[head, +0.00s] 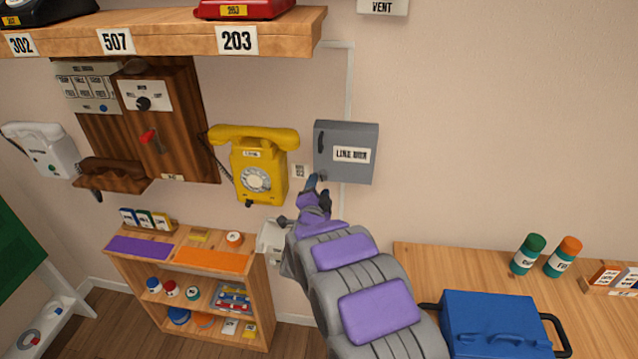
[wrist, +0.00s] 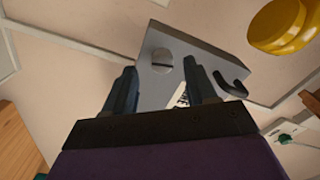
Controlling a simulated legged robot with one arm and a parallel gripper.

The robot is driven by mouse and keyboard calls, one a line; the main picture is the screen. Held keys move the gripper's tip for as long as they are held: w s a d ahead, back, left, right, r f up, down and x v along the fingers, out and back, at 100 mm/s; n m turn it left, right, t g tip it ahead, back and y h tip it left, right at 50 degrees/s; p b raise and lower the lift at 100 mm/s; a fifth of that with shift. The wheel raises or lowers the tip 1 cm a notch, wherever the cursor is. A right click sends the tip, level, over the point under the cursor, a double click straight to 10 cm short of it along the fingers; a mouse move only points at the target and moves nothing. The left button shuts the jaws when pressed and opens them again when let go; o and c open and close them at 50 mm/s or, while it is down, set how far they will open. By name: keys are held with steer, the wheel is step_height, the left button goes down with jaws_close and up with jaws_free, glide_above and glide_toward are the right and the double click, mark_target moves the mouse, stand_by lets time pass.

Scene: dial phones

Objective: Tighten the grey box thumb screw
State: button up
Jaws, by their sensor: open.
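The grey box (head: 365,135) with a "LINE BOX" label hangs on the wall in the middle of the head view. It also shows in the wrist view (wrist: 190,55), tilted. Its thumb screw (wrist: 162,60) is a small round grey head with a slot, on the near part of the box. In the head view I cannot make the screw out. My gripper (head: 318,184) is just below the box's lower left corner. In the wrist view my gripper (wrist: 160,69) is open, its fingers either side of the screw in the picture. I see no contact.
A yellow dial phone (head: 262,165) hangs close to the left of the box. A small shelf unit (head: 262,290) stands below left. A wooden table (head: 425,262) with a blue case (head: 490,310) is at the lower right. The wall right of the box is clear.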

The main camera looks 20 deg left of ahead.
steer(key=p+v, duration=0.1)
steer(key=v, duration=1.3)
steer(key=shift+d, duration=0.1)
